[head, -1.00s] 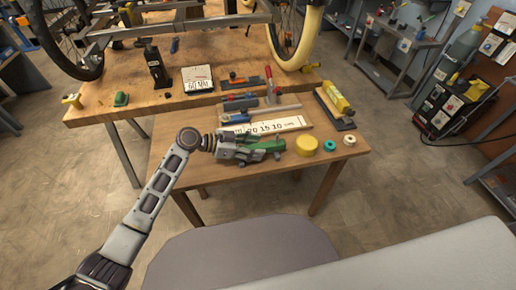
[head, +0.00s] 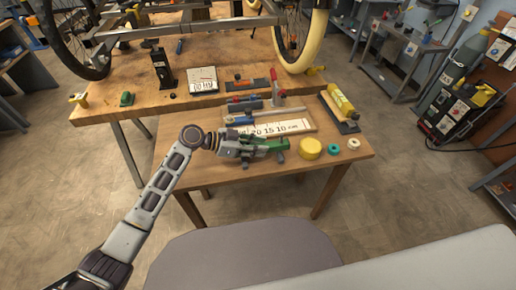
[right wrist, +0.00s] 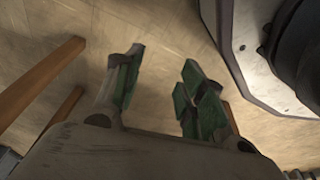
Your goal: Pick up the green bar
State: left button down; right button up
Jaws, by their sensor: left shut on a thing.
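The green bar (head: 274,144) lies at the front middle of the small wooden table in the head view. My left gripper (head: 268,152) reaches in from the left and is shut on it. The gripper's fingers hide much of the bar, and I cannot tell whether it is clear of the tabletop. In the right wrist view my right gripper (right wrist: 160,85) is open and empty, with green pads on its fingers, above the bare floor.
On the small table (head: 220,173), a yellow disc (head: 311,149), a teal ring (head: 333,149) and a pale ring (head: 353,144) sit right of the bar. A ruler board (head: 280,128) lies behind it. A workbench (head: 140,110) with a wheeled frame stands beyond.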

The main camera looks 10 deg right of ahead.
pick_arm(q)
notch_tip(320, 180, up, 7)
jog(key=shift+r+p, duration=0.15)
jog(key=shift+p, duration=0.15)
jog(key=shift+r, duration=0.75)
pick_arm(e)
jog(key=shift+s+d+f, duration=0.35)
jog(key=shift+s+f, duration=0.25)
jog(key=shift+s, duration=0.05)
jog(key=shift+s+d+f, duration=0.35)
jog(key=shift+s+f, duration=0.25)
jog(key=shift+w, duration=0.15)
jog(key=shift+a+r, duration=0.1)
